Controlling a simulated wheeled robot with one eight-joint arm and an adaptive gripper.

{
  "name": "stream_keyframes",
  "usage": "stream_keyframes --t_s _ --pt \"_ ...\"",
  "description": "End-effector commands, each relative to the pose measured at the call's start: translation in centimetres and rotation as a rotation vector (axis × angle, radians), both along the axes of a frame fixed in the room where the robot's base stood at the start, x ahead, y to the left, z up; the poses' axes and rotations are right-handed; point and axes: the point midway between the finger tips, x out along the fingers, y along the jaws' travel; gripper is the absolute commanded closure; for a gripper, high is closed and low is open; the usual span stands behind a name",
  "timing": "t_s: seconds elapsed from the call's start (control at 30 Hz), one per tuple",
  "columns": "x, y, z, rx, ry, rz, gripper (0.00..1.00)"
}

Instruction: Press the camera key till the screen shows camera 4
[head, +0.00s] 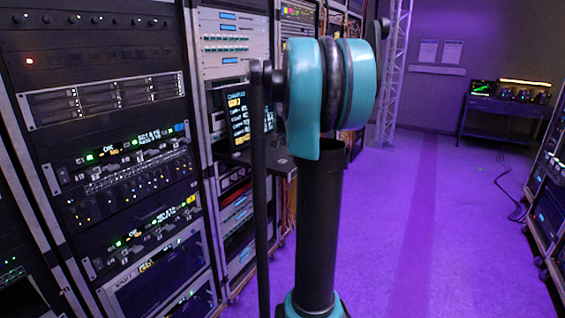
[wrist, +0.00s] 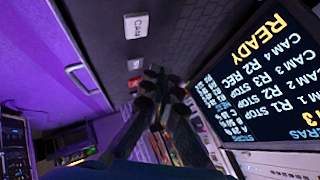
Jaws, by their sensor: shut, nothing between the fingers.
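The screen (wrist: 262,75) fills the right of the wrist view, with its text turned over. Its white lines list CAM 1 to CAM 4 with REC or STOP, and READY is in yellow. A yellow figure that looks like 3 is partly cut off at the right edge. The screen also shows in the head view (head: 240,115), partly behind my arm.
Equipment racks (head: 110,90) line the left side, and another rack (head: 550,200) stands at the right edge. A table with devices (head: 505,105) is at the back right. The purple floor (head: 420,230) between is clear, apart from a cable near the table.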

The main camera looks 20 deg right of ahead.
Motion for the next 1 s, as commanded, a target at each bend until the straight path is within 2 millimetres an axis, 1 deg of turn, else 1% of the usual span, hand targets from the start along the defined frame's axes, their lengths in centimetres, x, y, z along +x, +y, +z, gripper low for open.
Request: stream_keyframes --t_s 0.03,0.2,0.4,0.57,1.0 --pt "0.1 0.0 -0.7 0.0 0.0 0.0 1.0" --pt "0.0 0.0 -2.7 0.0 0.0 0.0 1.0" --pt "0.1 0.0 -4.1 0.0 0.0 0.0 1.0" --pt "0.0 0.0 -4.5 0.0 0.0 0.0 1.0" --pt "0.0 0.0 -4.5 0.0 0.0 0.0 1.0"
